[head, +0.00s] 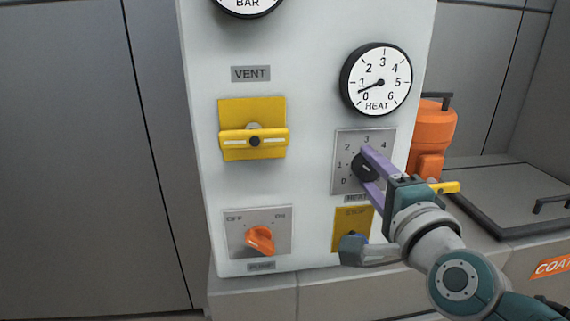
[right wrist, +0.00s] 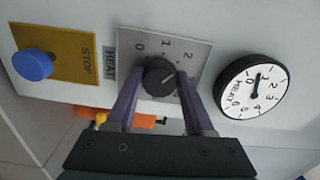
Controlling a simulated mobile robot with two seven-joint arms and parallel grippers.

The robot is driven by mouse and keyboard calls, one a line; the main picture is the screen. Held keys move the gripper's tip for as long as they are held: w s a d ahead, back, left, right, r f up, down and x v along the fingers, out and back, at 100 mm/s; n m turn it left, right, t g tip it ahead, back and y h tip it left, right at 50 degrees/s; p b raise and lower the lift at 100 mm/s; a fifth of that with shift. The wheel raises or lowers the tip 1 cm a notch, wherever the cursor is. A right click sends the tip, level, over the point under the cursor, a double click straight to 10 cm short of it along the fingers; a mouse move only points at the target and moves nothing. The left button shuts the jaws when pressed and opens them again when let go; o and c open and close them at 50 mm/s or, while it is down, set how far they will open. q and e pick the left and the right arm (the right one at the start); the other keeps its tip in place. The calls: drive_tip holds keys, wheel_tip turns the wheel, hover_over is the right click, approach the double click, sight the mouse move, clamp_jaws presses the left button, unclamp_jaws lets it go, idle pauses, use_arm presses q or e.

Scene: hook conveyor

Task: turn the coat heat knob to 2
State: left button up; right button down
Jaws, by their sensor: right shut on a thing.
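The coat heat knob (head: 366,168) is a round black knob on a grey plate (head: 345,185) with numbers around it, above a HEAT label. My right gripper (head: 370,171) is shut on the knob, its two purple fingers on either side of it. In the right wrist view the knob (right wrist: 160,77) sits between the fingertips (right wrist: 157,82). A pale mark on the knob is too small to read surely against the numbers. The HEAT gauge (head: 376,79) above has its needle between 0 and 1. My left gripper is not in view.
The yellow STOP plate (head: 343,215) with a blue button (right wrist: 33,64) is just below the knob. A yellow VENT handle (head: 254,141) and an orange switch (head: 260,240) are to the left. An orange canister (head: 433,125) stands behind the panel at right.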

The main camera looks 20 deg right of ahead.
drive_tip(key=shift+m, duration=0.4)
drive_tip(key=shift+c, duration=1.4)
unclamp_jaws()
drive_tip(key=v, duration=1)
drive_tip(key=shift+w+a, duration=0.1)
